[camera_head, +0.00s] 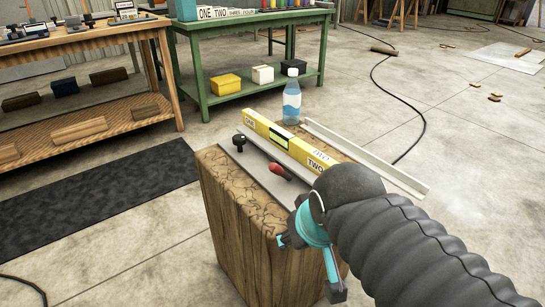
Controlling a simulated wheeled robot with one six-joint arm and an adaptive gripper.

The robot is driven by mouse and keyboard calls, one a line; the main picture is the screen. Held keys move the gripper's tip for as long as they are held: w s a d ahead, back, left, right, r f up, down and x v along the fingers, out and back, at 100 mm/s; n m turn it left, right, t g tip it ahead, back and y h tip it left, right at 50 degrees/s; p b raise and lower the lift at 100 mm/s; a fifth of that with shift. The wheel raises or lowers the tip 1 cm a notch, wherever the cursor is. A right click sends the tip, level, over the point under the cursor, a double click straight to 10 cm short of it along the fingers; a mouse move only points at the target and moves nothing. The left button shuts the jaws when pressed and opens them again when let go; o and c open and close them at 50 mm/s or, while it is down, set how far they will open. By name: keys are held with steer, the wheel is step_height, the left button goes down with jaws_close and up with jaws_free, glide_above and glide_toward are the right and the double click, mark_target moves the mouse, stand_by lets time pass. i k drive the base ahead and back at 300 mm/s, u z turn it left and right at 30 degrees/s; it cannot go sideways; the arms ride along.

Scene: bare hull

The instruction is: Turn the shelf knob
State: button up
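A wooden block stand (232,205) with a grey metal strip on top stands in the middle. A small black knob (240,141) stands up on the strip near its far left end. A red, rounded piece with a dark end (277,170) is farther along the strip; I cannot tell which one the task calls the shelf knob. My teal gripper (310,266) is at the near right side of the stand, apart from both. Its fingers look spread, with nothing seen between them. My dark ribbed arm hides the stand's near right part.
A yellow level (287,140) lies along the stand top, beside a pale rail (365,157). A blue-and-clear bottle (292,97) stands behind. A green bench (250,97) and a wooden workbench (88,135) are at the back. A black cable crosses the floor at right.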

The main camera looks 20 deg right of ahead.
mark_target(240, 141)
steer(key=z, duration=2)
steer(key=k, duration=1.05)
steer(key=u, duration=1.45)
steer(key=i, duration=1)
steer(key=u, duration=0.05)
